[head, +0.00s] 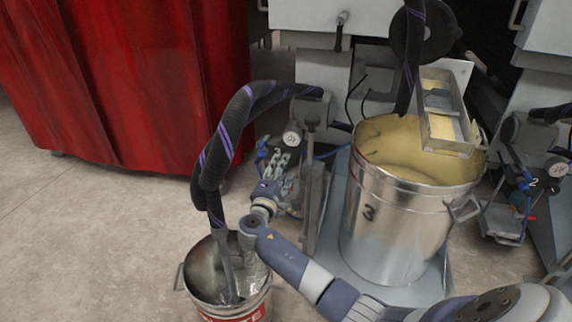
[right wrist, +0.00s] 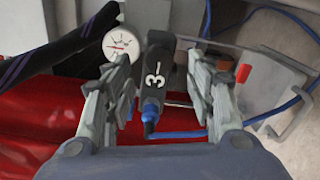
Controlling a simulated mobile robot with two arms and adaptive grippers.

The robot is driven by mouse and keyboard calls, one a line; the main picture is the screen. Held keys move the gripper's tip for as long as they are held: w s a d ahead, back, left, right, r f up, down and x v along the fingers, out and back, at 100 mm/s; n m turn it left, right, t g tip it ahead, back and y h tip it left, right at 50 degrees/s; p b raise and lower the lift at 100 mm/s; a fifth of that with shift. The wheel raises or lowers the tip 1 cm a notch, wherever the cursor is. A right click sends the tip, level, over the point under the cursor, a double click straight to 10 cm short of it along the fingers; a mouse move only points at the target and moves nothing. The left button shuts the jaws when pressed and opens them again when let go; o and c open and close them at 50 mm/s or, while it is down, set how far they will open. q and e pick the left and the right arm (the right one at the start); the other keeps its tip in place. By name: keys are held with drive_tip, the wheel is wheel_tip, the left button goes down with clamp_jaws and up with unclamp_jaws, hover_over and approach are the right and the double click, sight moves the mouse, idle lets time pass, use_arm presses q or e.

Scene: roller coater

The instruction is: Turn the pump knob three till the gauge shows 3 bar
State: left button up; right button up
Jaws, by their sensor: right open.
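The black pump part marked 3 (right wrist: 154,72) has a blue knob-like end (right wrist: 151,110) and sits in the middle of the right wrist view. The round white gauge (right wrist: 121,43) is just left of it. Its red needle shows, but the scale is too small to read. The gauge also shows in the head view (head: 292,138). My right gripper (right wrist: 160,85) is open, with one finger on each side of the black part; contact is not visible. In the head view my right gripper (head: 273,178) is at the pump, partly hiding it. My left gripper is out of view.
A steel drum marked 3 (head: 385,225) stands right of the pump. A smaller bucket (head: 205,275) with a thick black hose (head: 222,150) is at lower left. A red part (right wrist: 243,72) and blue tubing (right wrist: 285,105) lie near my right finger.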

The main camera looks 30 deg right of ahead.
drive_tip(key=v, duration=0.7)
drive_tip(key=shift+s+a, duration=0.2)
drive_tip(key=shift+s, duration=0.05)
